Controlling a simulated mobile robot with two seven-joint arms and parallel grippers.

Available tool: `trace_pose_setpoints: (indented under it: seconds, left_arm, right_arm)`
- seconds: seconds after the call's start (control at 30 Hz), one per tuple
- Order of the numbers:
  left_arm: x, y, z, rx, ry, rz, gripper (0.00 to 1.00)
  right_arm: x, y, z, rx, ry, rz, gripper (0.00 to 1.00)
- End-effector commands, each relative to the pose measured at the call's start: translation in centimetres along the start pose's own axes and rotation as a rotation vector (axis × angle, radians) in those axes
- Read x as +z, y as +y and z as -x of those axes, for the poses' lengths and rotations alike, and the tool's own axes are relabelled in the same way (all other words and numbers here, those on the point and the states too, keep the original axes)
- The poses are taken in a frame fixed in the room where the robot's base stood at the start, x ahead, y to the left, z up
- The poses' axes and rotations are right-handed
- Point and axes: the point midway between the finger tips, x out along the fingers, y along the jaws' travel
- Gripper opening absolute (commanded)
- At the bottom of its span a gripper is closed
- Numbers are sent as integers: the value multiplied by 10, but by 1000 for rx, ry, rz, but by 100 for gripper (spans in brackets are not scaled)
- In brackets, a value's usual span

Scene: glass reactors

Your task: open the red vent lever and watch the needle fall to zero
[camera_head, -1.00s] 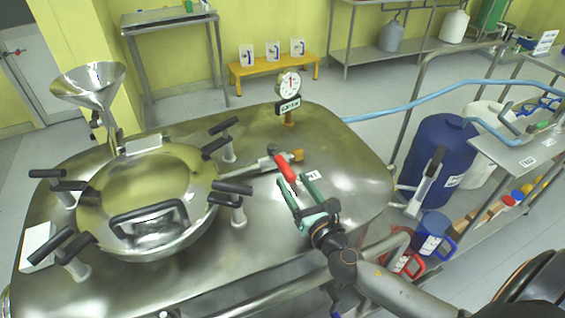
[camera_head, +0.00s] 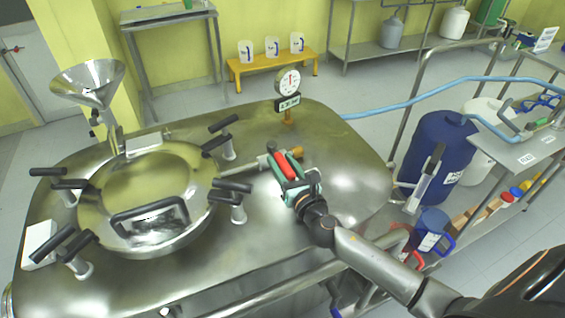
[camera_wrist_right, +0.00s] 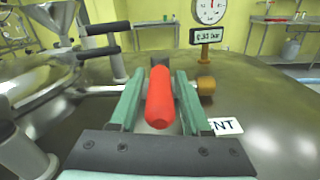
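The red vent lever (camera_head: 286,165) stands out from a valve on the steel vessel lid (camera_head: 330,150). In the right wrist view the red handle (camera_wrist_right: 160,97) lies between the two green fingers of my right gripper (camera_wrist_right: 160,92). A narrow gap shows on each side, so the gripper is open around it. In the head view my right gripper (camera_head: 287,168) reaches the lever from the lower right. The pressure gauge (camera_head: 289,82) stands behind; its red needle points about straight up (camera_wrist_right: 211,8). Its small display (camera_wrist_right: 209,35) shows a bar value, seemingly 0.3-something. My left gripper is out of view.
A round hatch (camera_head: 150,195) with several black-handled clamps fills the left of the lid. A steel funnel (camera_head: 88,80) stands at the far left. A white label (camera_wrist_right: 226,126) lies beside the lever. A blue drum (camera_head: 437,150) and hose (camera_head: 420,98) are at the right.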

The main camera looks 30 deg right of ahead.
Motion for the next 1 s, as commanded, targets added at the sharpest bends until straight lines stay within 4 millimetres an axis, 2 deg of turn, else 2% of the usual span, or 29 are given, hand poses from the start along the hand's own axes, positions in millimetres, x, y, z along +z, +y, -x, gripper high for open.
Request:
trace_pose_setpoints:
  seconds: [0.03, 0.4, 1.0]
  left_arm:
    - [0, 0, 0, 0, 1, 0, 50]
    - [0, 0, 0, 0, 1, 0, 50]
    - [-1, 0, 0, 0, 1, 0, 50]
  right_arm:
    - [0, 0, 0, 0, 0, 0, 41]
    - [0, 0, 0, 0, 0, 0, 0]
    - [0, 0, 0, 0, 0, 0, 0]
